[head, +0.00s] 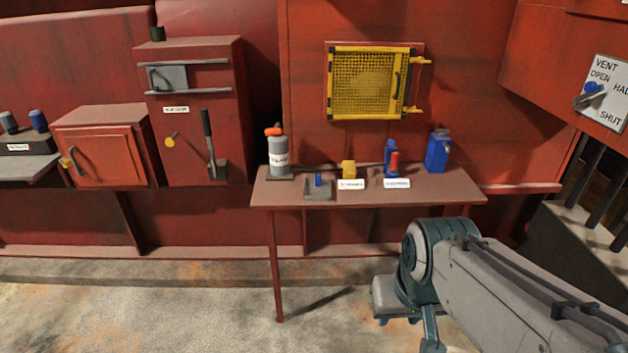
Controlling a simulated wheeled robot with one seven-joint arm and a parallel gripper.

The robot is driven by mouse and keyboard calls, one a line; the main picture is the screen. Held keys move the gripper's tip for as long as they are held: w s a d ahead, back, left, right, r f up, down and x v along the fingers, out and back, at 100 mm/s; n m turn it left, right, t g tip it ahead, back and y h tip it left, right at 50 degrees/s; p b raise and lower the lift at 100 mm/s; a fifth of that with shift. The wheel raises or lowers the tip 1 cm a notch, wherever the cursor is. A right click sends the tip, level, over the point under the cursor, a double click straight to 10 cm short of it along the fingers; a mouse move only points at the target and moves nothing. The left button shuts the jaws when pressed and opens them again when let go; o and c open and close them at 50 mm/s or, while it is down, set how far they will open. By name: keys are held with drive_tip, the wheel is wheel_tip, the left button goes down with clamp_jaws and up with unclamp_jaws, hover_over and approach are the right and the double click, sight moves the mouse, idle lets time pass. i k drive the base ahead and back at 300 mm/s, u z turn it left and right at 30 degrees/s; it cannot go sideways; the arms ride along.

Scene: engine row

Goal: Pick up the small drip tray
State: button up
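A small flat grey tray (310,191), which looks like the small drip tray, lies near the front edge of the narrow red-brown table (440,192), left of its middle. A small blue upright piece (318,180) stands on it or is part of it; I cannot tell which. My arm reaches in from the lower right and bends down in front of the table, apart from the tray. My gripper does not show, so its fingers and anything in them are hidden.
A grey canister with an orange top (279,156) stands left of the tray. A yellow block (348,169), a blue and red item (391,160) and a blue can (437,151) stand to the right. A yellow mesh hatch (368,83) is on the wall behind. Floor before the table is open at left.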

sight(317, 190)
drive_tip(key=z, duration=0.75)
drive_tip(key=i, duration=1.85)
drive_tip(key=u, duration=1.1)
drive_tip(key=i, duration=0.3)
drive_tip(key=u, duration=0.3)
